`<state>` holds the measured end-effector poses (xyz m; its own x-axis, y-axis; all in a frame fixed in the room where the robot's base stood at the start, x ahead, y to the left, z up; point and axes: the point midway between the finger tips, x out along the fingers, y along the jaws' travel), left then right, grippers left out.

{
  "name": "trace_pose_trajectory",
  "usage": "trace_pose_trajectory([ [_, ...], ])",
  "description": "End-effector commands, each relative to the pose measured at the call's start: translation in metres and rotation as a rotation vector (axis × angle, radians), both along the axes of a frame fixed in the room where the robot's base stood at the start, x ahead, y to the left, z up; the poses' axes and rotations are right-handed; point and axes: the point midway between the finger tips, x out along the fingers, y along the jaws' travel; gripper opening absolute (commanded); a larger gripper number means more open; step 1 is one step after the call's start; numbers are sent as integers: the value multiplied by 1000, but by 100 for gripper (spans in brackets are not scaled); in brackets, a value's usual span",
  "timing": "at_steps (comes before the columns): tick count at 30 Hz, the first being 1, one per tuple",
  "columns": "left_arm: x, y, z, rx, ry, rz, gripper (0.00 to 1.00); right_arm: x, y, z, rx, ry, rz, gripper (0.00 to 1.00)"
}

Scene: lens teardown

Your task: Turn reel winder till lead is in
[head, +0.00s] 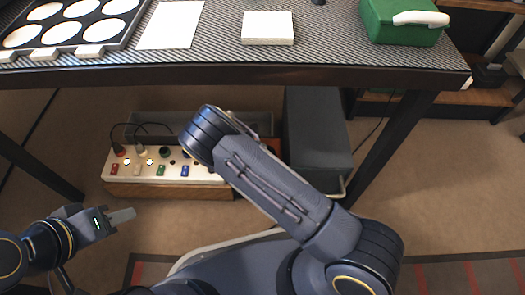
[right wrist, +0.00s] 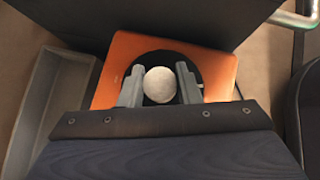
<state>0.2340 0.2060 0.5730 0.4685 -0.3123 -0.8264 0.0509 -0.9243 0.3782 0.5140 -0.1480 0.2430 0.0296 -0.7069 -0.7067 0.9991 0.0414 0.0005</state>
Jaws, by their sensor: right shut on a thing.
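The reel winder shows in the right wrist view as an orange housing (right wrist: 222,72) with a dark round opening. A pale round knob (right wrist: 160,85) sits in that opening. My right gripper (right wrist: 160,88) has a finger on each side of the knob and is shut on it. In the head view the reel and right gripper are hidden behind my arm. No lead can be made out at the reel. My left gripper (head: 122,215) is low at the left of the head view, away from the reel; its finger gap cannot be made out.
A socket panel (head: 143,172) with coloured switches and dark cables stands on the floor under the table (head: 230,75). A dark grey box (head: 318,130) stands beside it. A grey tray (right wrist: 58,95) lies left of the reel. A green case (head: 385,25) stands on the table.

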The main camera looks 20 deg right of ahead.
Motion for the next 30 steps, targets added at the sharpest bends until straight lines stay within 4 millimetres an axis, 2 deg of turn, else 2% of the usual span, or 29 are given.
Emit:
trace_pose_trajectory([
  [15, 0, 0, -7, 0, 0, 0, 36, 1, 0, -1, 5, -1, -456, 7],
  [21, 0, 0, -7, 0, 0, 0, 36, 1, 0, -2, 3, 0, -573, 7],
  [30, 0, 0, -7, 0, 0, 0, 36, 0, 1, -1, 4, -1, -660, 7],
])
